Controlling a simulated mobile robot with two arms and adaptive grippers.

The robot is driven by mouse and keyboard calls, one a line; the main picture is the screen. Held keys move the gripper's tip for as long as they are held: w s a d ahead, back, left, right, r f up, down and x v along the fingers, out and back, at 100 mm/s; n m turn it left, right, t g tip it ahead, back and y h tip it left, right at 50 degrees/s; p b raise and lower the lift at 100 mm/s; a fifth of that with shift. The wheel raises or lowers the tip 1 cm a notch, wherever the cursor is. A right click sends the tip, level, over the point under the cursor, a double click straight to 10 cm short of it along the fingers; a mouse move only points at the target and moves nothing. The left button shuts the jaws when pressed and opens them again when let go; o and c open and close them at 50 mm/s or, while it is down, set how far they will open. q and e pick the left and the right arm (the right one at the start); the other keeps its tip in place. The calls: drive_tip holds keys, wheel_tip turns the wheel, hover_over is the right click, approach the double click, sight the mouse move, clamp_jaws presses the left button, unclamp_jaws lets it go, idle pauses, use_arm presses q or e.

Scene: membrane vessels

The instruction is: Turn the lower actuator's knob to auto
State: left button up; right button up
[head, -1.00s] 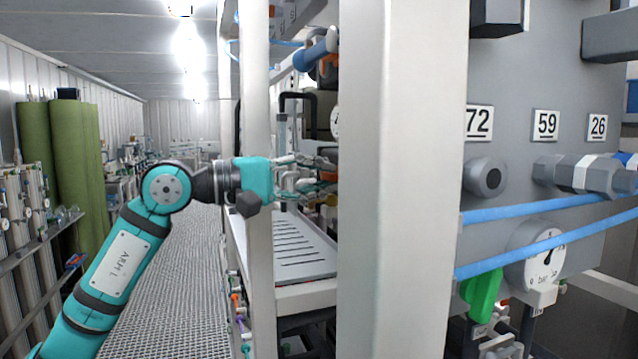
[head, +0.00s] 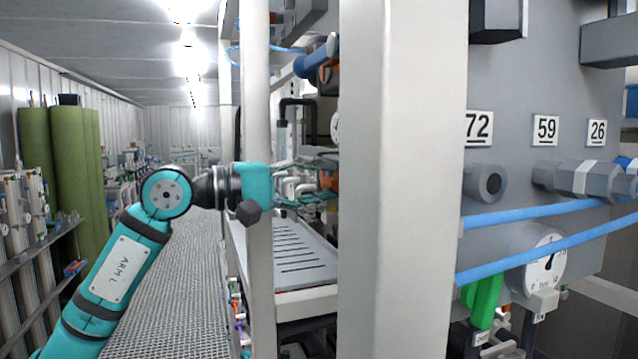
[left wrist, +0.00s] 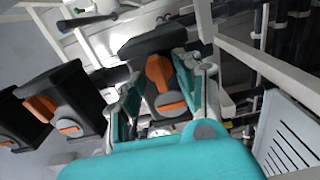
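My left gripper (head: 318,188) reaches into the rack from the left in the head view; the white post hides what lies beyond its fingertips. In the left wrist view, my left gripper (left wrist: 156,85) has its two teal fingers spread, one on either side of a black actuator (left wrist: 150,42) with an orange knob (left wrist: 158,72). The knob lies between the fingertips; I cannot tell whether they touch it. My right gripper is not in view.
Other black actuators with orange parts (left wrist: 68,92) stand to the left in the wrist view. A wide white post (head: 400,180) and a slimmer post (head: 257,110) frame the rack. A slotted grey tray (head: 290,255) lies below the gripper. The grated aisle (head: 180,270) is clear.

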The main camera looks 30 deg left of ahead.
use_arm(q)
drive_tip(key=shift+a, duration=0.1)
drive_tip(key=shift+s+a+f, duration=0.1)
drive_tip(key=shift+s+a, duration=0.15)
drive_tip(key=v, duration=1.1)
drive_tip(key=shift+s, duration=0.15)
